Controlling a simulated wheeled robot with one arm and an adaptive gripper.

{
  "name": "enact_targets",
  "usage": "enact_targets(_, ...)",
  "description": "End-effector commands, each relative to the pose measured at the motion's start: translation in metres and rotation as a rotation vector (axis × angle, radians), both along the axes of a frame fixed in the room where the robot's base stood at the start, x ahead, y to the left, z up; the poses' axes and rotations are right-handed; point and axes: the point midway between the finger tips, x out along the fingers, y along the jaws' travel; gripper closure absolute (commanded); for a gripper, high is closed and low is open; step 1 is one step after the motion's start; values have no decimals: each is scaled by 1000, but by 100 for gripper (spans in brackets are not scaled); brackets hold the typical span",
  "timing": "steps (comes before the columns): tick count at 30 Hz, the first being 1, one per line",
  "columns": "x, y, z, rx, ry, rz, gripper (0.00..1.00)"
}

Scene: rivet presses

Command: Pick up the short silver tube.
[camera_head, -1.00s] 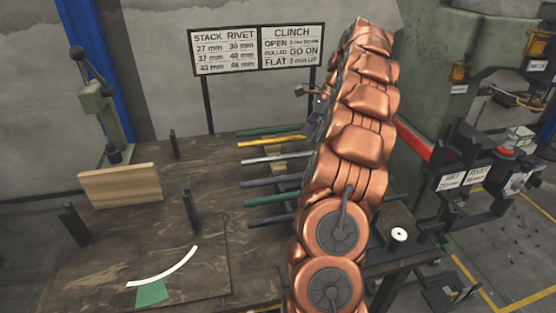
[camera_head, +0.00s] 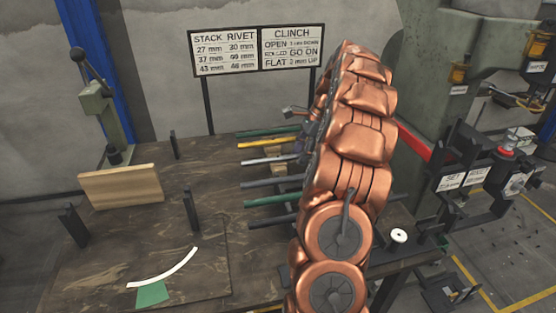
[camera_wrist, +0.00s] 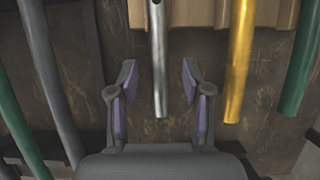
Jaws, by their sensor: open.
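The silver tube (camera_head: 262,161) lies among several rods on the bench, between a yellow and a grey one. In the wrist view the silver tube (camera_wrist: 158,60) runs down from the top edge, and its near end shows between my fingers. My gripper (camera_wrist: 158,70) is open, with one finger on each side of the tube and a gap on both sides. I cannot tell how high the fingers are above it. In the head view my arm hides the right part of the tube and most of the gripper.
The yellow rod (camera_wrist: 240,60) lies to the right of the silver tube, and a grey rod (camera_wrist: 50,85) to the left. A wooden block (camera_wrist: 200,12) lies under the tube. A wooden board (camera_head: 120,187) and black posts stand on the left of the bench (camera_head: 150,225).

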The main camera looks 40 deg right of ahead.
Motion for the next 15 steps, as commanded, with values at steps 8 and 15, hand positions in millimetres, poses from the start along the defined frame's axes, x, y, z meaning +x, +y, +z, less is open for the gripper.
enact_targets(8,0,0,0,0,1,0,65)
enact_targets(15,0,0,0,0,1,0,90)
